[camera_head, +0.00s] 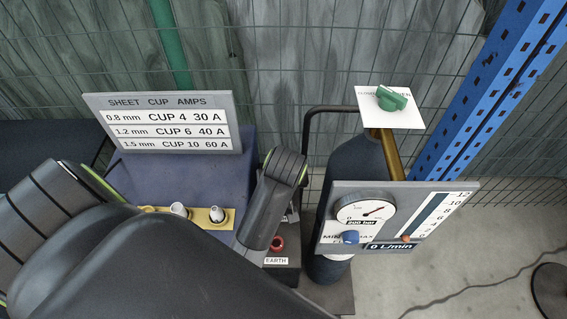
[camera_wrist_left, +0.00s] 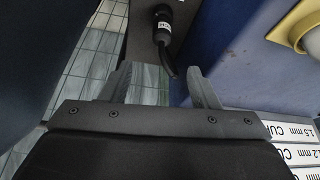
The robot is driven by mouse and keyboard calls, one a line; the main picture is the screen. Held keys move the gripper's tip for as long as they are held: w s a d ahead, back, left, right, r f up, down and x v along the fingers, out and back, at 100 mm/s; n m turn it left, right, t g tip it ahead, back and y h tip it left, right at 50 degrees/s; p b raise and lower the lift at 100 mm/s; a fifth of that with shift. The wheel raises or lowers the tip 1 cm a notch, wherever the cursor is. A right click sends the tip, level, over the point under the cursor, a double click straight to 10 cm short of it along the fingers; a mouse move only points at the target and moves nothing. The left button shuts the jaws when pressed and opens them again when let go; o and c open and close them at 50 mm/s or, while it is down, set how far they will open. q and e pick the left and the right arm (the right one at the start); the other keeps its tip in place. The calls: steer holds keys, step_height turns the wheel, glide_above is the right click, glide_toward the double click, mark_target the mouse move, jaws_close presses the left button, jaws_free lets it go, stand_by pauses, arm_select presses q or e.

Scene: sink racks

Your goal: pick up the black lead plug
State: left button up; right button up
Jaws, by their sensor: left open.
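The black lead plug (camera_wrist_left: 163,20) shows in the left wrist view, upper middle, on a dark panel. It has a small white label and a short black cable that curves down towards my fingers. My left gripper (camera_wrist_left: 159,70) is open, with its grey fingers apart and the cable end between their tips in the picture. The plug's body lies beyond the fingertips, and the fingers do not grip it. In the head view my arm hides the gripper, and I cannot make out the plug. My right gripper is not in view.
A blue machine (camera_head: 185,175) carries a cup chart (camera_head: 163,122) and a yellow cup rack (camera_head: 222,224). A red-ringed socket (camera_head: 278,243) has an EARTH label. A dark gas cylinder (camera_head: 357,175) with a gauge panel (camera_head: 395,215) stands at right. A wire mesh fence is behind.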

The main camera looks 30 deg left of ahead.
arm_select(q)
steer(key=p+x, duration=0.1)
steer(key=x, duration=1)
steer(key=shift+a+f, duration=0.1)
steer(key=shift+f, duration=0.1)
steer(key=shift+w+a+f+p, duration=0.25)
steer(key=shift+a+f+p, duration=0.1)
steer(key=shift+f, duration=0.25)
steer(key=shift+x, duration=1.95)
steer(key=shift+c, duration=0.9)
steer(key=c, duration=0.9)
